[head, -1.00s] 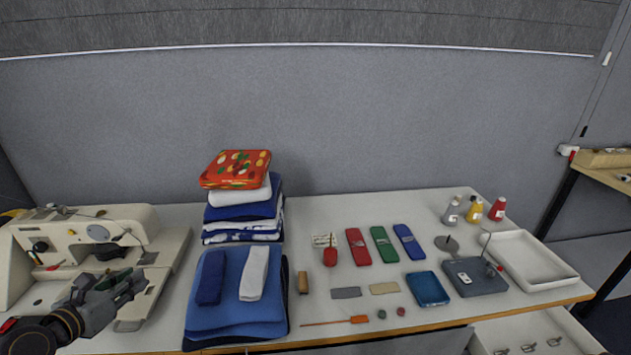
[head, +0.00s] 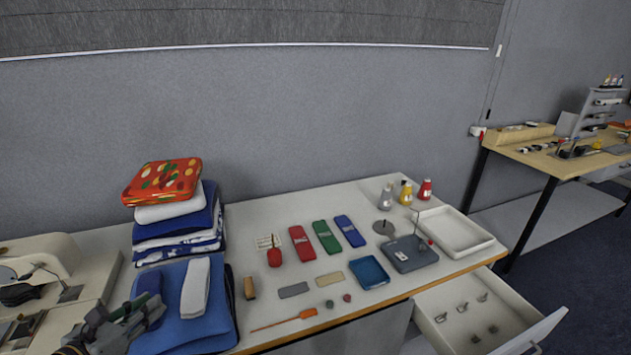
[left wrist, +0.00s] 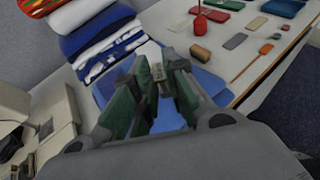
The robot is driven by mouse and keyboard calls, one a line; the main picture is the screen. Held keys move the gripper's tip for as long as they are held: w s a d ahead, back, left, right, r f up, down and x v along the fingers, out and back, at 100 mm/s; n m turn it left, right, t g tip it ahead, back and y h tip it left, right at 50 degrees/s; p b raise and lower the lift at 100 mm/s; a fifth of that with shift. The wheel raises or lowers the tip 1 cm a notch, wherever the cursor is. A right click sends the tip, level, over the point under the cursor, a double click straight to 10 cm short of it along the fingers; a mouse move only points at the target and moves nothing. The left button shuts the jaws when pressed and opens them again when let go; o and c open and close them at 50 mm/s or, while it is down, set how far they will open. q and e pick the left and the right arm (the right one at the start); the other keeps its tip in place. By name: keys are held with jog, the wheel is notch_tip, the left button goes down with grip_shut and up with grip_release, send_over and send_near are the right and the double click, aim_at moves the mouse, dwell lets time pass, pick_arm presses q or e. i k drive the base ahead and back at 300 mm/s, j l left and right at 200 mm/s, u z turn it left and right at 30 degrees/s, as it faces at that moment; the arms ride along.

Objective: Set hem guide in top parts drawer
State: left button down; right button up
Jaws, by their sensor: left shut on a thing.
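My left gripper (head: 142,308) is at the lower left of the head view, in front of the sewing machine and over the left part of the folded blue cloth. In the left wrist view its green-padded fingers (left wrist: 157,88) are closed on a small metallic piece (left wrist: 157,72), seemingly the hem guide; the fingers hide most of it. The open parts drawer (head: 425,310) juts out below the table's right end, with several small metal pieces (head: 462,307) on its white floor. My right gripper is not in view.
The sewing machine (head: 45,262) stands at the left. A fabric stack (head: 205,222) and folded blue cloth (head: 215,322) lie beside it. Colored cases, a blue tray (head: 369,272), a grey scale-like box (head: 410,254) and a white tray (head: 455,232) fill the table towards the right.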

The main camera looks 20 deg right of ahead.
aim_at(507, 321)
jog(key=k+l+z, duration=0.1)
jog(key=z, duration=1.15)
